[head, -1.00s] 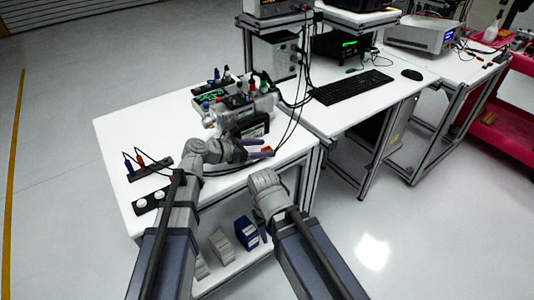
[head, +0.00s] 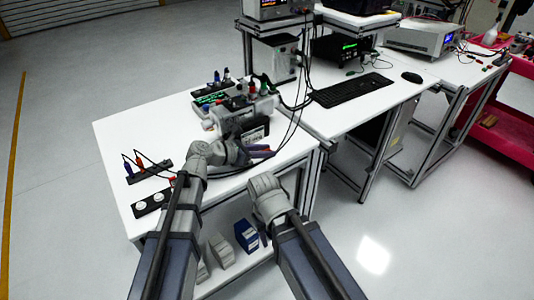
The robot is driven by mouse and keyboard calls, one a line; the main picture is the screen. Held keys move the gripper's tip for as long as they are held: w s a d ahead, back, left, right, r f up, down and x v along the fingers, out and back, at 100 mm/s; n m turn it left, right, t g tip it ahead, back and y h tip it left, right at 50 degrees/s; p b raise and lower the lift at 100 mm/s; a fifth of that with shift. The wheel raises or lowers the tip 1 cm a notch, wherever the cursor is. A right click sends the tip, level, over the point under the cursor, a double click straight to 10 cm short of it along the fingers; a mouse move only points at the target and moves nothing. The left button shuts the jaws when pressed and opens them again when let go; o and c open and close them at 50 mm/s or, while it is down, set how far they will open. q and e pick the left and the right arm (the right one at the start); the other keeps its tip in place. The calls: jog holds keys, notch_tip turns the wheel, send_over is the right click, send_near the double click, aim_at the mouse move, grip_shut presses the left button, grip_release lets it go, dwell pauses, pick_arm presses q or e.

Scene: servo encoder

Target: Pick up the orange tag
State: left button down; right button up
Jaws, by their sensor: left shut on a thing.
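The tag is almost fully hidden between the fingers. My right gripper (head: 265,234) hangs down in front of the table's edge, mostly hidden behind its own wrist; I cannot tell how its jaws stand.
A grey device with colored knobs (head: 237,109) and a black box (head: 252,130) stand behind the left gripper. Black cables hang beside it. Black strips with plugs (head: 150,172) and white knobs (head: 152,202) lie at the left. A keyboard (head: 351,89) lies on the other table.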

pick_arm(q)
jog(key=shift+r, duration=0.1)
pick_arm(e)
jog(key=shift+r, duration=0.1)
pick_arm(q)
notch_tip(320, 180, up, 10)
jog(key=p, duration=1)
pick_arm(e)
notch_tip(320, 180, up, 10)
jog(key=shift+r, duration=0.1)
